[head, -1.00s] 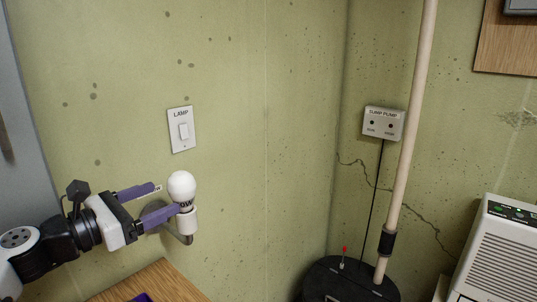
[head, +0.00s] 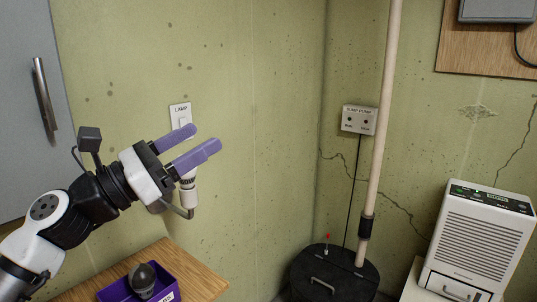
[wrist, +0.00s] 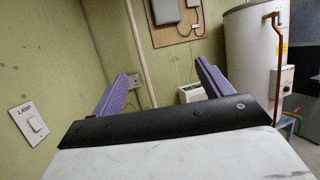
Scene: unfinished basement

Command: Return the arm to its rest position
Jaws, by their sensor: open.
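My gripper (head: 205,138) is open and empty in the head view, its two purple fingers apart and pointing right. It is in front of the wall lamp holder (head: 190,197), apparently nearer the camera. The fingers hide most of the white bulb, and only its lower part shows above the holder. In the wrist view the open fingers (wrist: 167,76) have nothing between them. The lamp switch (head: 180,117) is on the wall behind the fingers, partly covered; it also shows at the left of the wrist view (wrist: 28,123).
A purple bin (head: 166,286) holding a dark grey bulb (head: 142,279) stands on a wooden top (head: 198,281) below my arm. A grey cabinet door (head: 25,110) is at left. A pipe (head: 380,130), black sump lid (head: 335,275) and dehumidifier (head: 480,240) are at right.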

